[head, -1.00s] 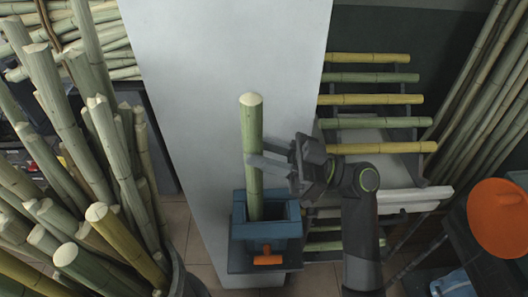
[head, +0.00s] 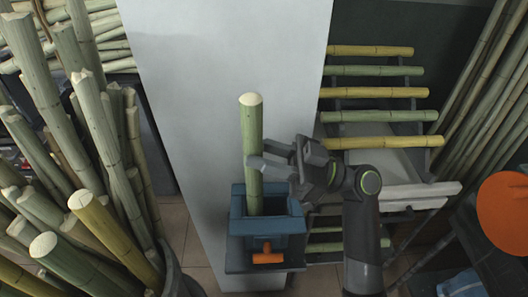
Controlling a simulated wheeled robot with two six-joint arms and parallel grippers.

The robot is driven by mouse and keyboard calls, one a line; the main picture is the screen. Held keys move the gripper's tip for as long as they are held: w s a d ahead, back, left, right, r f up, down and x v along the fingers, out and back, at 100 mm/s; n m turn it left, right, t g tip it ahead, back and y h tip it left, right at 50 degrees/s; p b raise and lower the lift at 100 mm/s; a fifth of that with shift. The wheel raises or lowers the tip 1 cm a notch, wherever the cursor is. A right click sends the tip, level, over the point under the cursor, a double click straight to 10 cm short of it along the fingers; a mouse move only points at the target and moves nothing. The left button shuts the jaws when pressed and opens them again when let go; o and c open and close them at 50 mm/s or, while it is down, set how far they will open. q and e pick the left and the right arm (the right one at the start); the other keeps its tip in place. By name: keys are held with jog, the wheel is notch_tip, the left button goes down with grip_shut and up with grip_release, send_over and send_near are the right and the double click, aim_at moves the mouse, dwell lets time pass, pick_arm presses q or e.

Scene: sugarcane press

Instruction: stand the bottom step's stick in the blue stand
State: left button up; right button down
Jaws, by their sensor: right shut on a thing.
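A green cane stick (head: 252,130) stands upright in the head view, with its lower end inside the blue stand (head: 268,247). The stand's walls hide that lower end, so I cannot tell if it touches the bottom. My right gripper (head: 262,164) reaches in from the right and is shut on the stick, a little above the stand's rim. The rack of steps (head: 376,90) is to the right and carries several yellow and green sticks. My left gripper is not in view.
An orange handle (head: 267,254) is on the stand's front. A bin of upright canes fills the left (head: 95,140). A pale panel (head: 225,60) rises behind the stand. An orange disc (head: 503,220) is at the far right, below leaning canes (head: 492,90).

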jog(key=shift+c, duration=2.1)
grip_release()
jog(key=shift+f, duration=0.1)
jog(key=b+v, duration=0.6)
jog(key=v, duration=0.1)
